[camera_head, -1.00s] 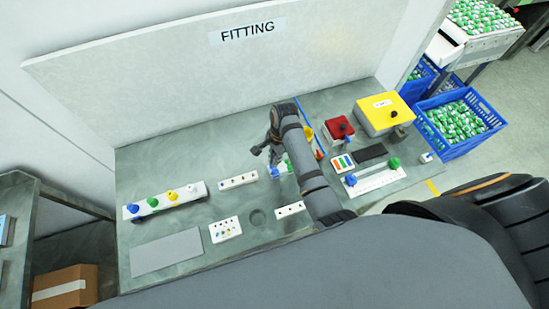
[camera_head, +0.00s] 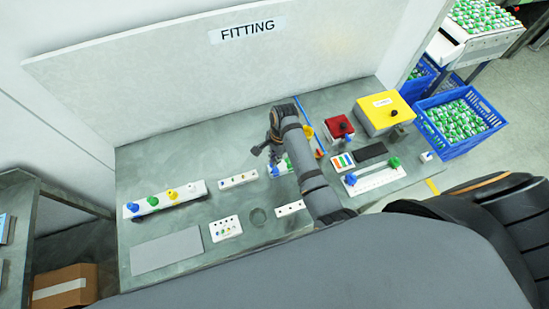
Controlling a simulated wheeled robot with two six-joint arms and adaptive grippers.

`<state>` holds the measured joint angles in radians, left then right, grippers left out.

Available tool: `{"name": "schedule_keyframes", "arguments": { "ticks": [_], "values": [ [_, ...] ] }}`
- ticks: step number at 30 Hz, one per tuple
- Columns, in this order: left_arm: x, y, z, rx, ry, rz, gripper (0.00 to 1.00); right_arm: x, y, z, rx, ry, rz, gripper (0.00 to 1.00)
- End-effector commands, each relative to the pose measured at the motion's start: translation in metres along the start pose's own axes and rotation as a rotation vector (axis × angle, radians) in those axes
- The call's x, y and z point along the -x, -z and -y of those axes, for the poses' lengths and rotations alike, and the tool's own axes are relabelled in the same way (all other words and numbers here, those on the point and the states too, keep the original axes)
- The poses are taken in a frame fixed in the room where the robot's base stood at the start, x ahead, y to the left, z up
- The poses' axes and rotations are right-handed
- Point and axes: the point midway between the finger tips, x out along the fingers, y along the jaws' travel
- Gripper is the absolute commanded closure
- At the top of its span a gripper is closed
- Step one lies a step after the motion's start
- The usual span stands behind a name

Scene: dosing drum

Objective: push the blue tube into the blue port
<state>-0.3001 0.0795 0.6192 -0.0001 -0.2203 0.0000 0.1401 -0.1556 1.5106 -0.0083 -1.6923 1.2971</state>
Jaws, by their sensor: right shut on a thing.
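My right gripper (camera_head: 267,150) hangs over the middle of the bench, its dark fingers small in the picture. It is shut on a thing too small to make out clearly. A blue piece (camera_head: 274,171) shows just below the fingers, at the left end of a pale block, with a green piece (camera_head: 287,163) beside it. I cannot tell whether this blue piece is the tube or the port, or whether it touches the fingers. My right forearm hides part of this block. My left gripper is not in view.
A white rack (camera_head: 168,199) with blue, green and yellow knobs stands at the left. Small white hole blocks (camera_head: 238,180) lie mid-bench. A red box (camera_head: 339,128) and a yellow box (camera_head: 384,112) stand right of my arm. A grey mat (camera_head: 166,250) lies front left.

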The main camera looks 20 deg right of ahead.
Motion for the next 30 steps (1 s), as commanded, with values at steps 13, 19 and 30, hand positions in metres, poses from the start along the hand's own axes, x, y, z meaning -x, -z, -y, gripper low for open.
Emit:
{"name": "schedule_keyframes", "arguments": {
  "ticks": [13,19,30],
  "values": [
    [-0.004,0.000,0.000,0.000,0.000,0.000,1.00,-0.010,0.002,0.000,0.000,0.000,0.000,1.00],
    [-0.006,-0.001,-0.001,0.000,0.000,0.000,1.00,-0.015,0.002,0.000,0.000,-0.001,0.000,1.00],
    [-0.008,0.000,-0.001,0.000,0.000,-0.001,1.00,-0.020,0.003,0.000,0.000,0.000,0.000,1.00]
  ]
}}
